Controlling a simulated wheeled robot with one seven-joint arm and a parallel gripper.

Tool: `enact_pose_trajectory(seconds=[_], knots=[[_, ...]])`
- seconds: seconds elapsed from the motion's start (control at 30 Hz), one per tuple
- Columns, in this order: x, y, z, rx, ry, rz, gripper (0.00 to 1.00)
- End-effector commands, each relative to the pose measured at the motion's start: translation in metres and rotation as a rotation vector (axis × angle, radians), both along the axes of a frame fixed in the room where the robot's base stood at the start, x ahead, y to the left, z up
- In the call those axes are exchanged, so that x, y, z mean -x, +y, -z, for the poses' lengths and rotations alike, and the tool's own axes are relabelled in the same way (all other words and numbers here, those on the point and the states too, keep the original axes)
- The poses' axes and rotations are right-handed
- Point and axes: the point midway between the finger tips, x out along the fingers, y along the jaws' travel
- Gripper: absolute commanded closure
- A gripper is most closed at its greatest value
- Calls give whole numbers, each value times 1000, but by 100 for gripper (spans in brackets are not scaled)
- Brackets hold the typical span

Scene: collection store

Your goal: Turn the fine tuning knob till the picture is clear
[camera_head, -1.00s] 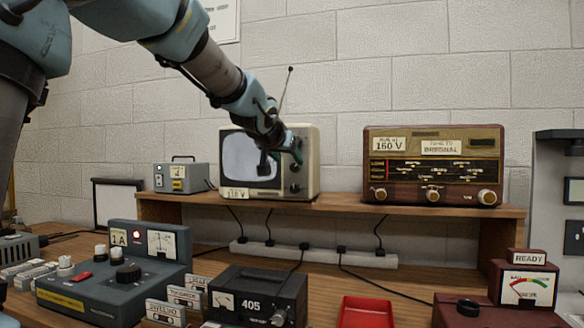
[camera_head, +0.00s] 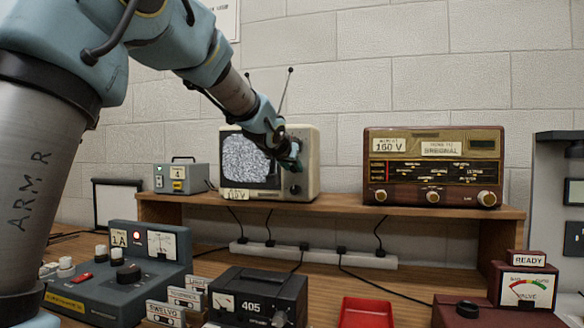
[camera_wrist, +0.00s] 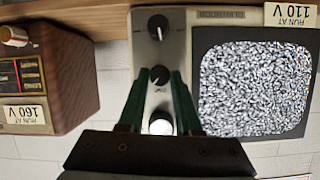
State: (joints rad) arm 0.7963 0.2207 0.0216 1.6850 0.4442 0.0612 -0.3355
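The small cream television (camera_head: 306,139) stands on the wooden shelf, its screen (camera_head: 247,158) filled with grey speckled noise. In the wrist view the picture is upside down, and the noisy screen (camera_wrist: 255,88) is at the right. The television's control strip shows a dark knob (camera_wrist: 158,27), a second dark knob (camera_wrist: 160,76) and a white round piece (camera_wrist: 161,123). I cannot read which knob is fine tuning. My gripper (camera_wrist: 158,78) is open, its green fingers on either side of the second knob with small gaps. In the head view my gripper (camera_head: 292,158) covers part of the strip.
A brown radio (camera_head: 433,166) stands right of the television and a grey meter box (camera_head: 181,177) left. The thin antenna (camera_head: 285,92) rises behind my wrist. Below are a control console (camera_head: 112,290), a black 405 unit (camera_head: 258,296) and a red tray (camera_head: 366,312).

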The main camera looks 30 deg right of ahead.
Motion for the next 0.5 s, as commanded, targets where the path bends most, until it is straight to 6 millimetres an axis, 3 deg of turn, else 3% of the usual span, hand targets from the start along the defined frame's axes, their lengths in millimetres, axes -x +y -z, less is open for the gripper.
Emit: enact_pose_trajectory(seconds=[0.03,0.27,0.5], knots=[[0,0,0,0,0,0,74],[0,0,0,0,0,0,100],[0,0,0,0,0,0,100]])
